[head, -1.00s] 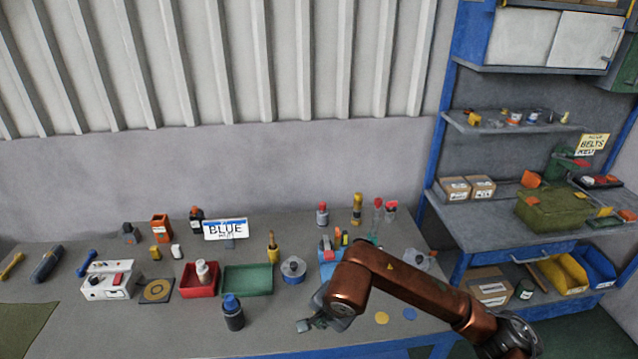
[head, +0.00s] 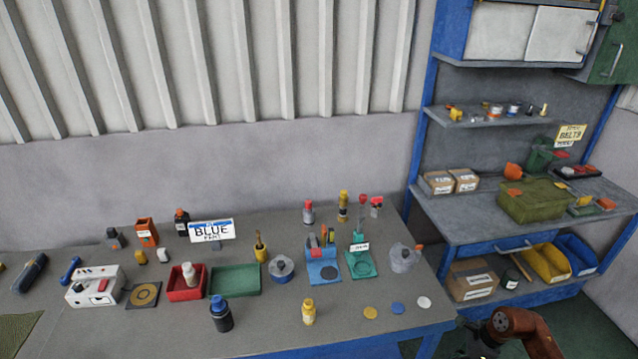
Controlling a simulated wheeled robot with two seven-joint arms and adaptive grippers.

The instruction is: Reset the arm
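My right arm (head: 515,328) shows only as a copper-coloured link at the bottom right, off the table and low in front of the shelf unit. Its gripper is out of view. My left arm and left gripper are not in view. The workbench (head: 180,335) is clear of any arm.
On the bench stand a red tray (head: 173,295) with a white bottle, a green tray (head: 235,293), a blue-capped dark bottle (head: 221,314), a yellow bottle (head: 308,311) near the front, and a BLUE sign (head: 211,230). A blue-framed shelf unit (head: 420,150) stands right.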

